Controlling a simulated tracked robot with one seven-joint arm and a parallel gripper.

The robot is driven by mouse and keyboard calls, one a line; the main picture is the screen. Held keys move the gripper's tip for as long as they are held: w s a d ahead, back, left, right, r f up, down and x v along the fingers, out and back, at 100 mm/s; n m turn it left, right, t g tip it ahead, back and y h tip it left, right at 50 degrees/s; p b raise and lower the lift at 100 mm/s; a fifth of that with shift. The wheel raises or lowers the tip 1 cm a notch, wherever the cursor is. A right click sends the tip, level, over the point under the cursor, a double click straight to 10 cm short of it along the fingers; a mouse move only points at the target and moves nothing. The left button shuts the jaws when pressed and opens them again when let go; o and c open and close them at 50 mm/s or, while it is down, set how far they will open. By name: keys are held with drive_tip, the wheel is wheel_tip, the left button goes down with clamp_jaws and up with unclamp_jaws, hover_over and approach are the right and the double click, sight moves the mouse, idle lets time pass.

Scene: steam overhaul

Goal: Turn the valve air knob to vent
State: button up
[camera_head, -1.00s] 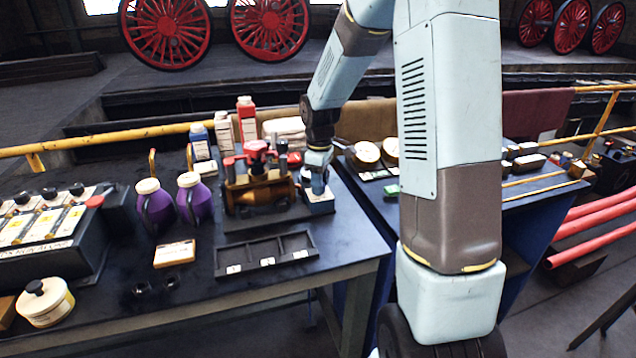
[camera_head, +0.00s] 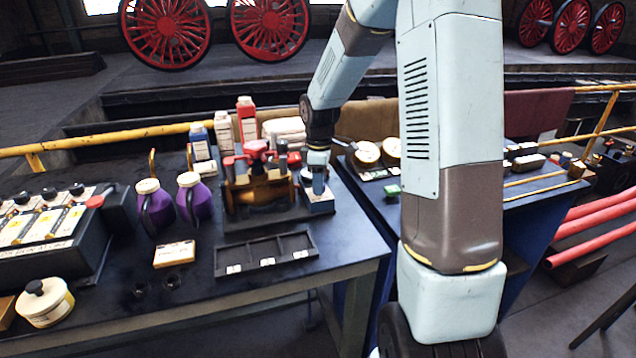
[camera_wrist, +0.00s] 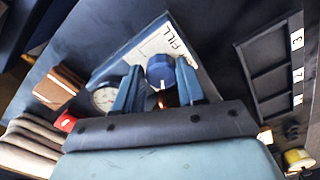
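The valve air knob (camera_wrist: 160,70) is a blue round knob with a white pointer line. It stands on a pale plate (camera_wrist: 140,50) lettered FILL; other lettering is hidden. My gripper (camera_wrist: 159,63) is open, with one finger on each side of the knob. I cannot tell whether either finger touches it. A round white-faced gauge (camera_wrist: 104,98) is on the plate beside the left finger.
A fixture with red clamps (camera_head: 258,195) stands close to the left of my gripper. A black tray (camera_head: 265,254) lies in front. Purple jugs (camera_head: 194,199), bottles (camera_head: 247,122) and an orange-white box (camera_head: 174,254) are on the bench (camera_head: 210,298).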

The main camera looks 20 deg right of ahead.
drive_tip(key=o, duration=0.4)
drive_tip(key=shift+c, duration=0.2)
wheel_tip(320, 180, up, 14)
drive_tip(key=shift+f, duration=0.2)
idle(0.5)
drive_tip(key=s+r+m+t, duration=0.2)
drive_tip(key=s+r+m, duration=0.2)
drive_tip(key=s, duration=1)
drive_tip(key=s+r+m+t, duration=0.3)
drive_tip(key=s+m, duration=0.5)
drive_tip(key=s, duration=0.6)
drive_tip(key=shift+s+r+m+t, duration=0.2)
drive_tip(key=shift+r+m+t, duration=0.15)
drive_tip(key=shift+r, duration=0.35)
